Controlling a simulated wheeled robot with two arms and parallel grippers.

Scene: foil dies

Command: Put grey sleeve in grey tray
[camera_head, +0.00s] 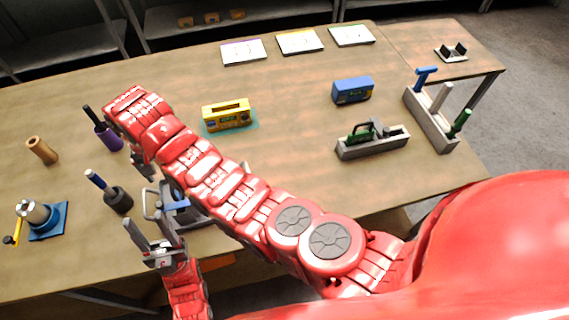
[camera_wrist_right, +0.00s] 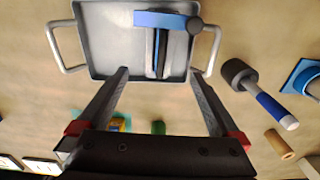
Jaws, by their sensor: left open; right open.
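The grey tray (camera_wrist_right: 108,45), with a loop handle at each side, lies below my right gripper (camera_wrist_right: 160,72) in the right wrist view. A blue-topped tool with a dark body lies in the tray. In the head view the tray (camera_head: 187,217) is mostly hidden by my right arm. The likely grey sleeve is a dark grey cylinder (camera_head: 120,201) on a blue-and-white rod, left of the tray; it also shows in the wrist view (camera_wrist_right: 237,71). My right gripper is open and empty. My left gripper (camera_head: 152,230) is open and empty at the table's front edge.
A purple cylinder on a rod (camera_head: 107,139), a tan cylinder (camera_head: 42,151) and a blue-based device (camera_head: 46,219) stand at left. A yellow box (camera_head: 227,115), a blue box (camera_head: 352,90), a green-topped grey holder (camera_head: 373,143) and a tool rack (camera_head: 427,120) stand beyond my right arm.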

